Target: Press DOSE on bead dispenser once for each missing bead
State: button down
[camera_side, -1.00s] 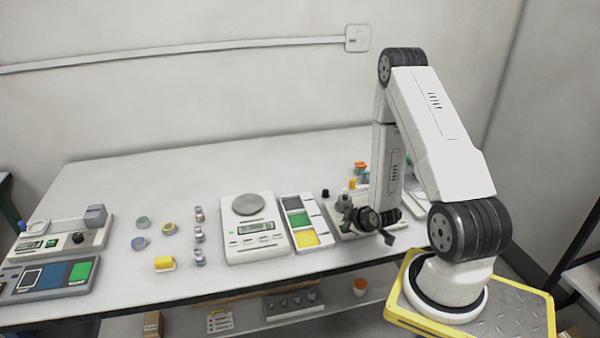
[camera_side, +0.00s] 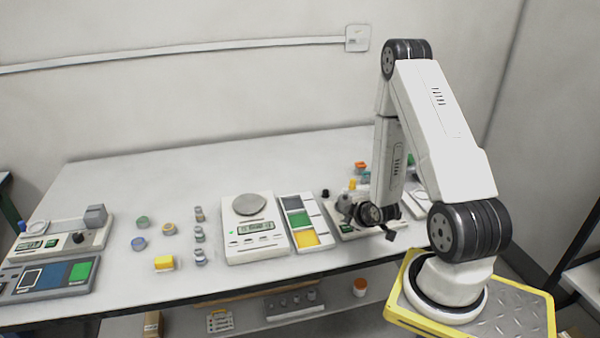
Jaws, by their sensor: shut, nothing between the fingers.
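My gripper (camera_side: 388,234) is low over the right part of the table, at the front of a pale device with a dark knob (camera_side: 326,194) and orange and yellow parts behind it. This device may be the bead dispenser (camera_side: 343,231); my wrist hides much of it. The gripper is shut and holds nothing. I cannot tell whether its tip touches the device. No DOSE label or beads can be made out at this size.
A scale (camera_side: 254,248) with a round pan stands left of the device. A panel with green and yellow fields (camera_side: 299,219) lies between them. The back of the table is clear.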

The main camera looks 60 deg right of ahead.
aim_at(349, 229)
jog(key=shift+r, duration=2.45)
jog(key=shift+r, duration=0.1)
dwell(0.9)
jog(key=shift+r, duration=1.8)
jog(key=shift+f, duration=0.2)
jog(key=shift+f, duration=4.2)
jog(key=shift+f, duration=0.15)
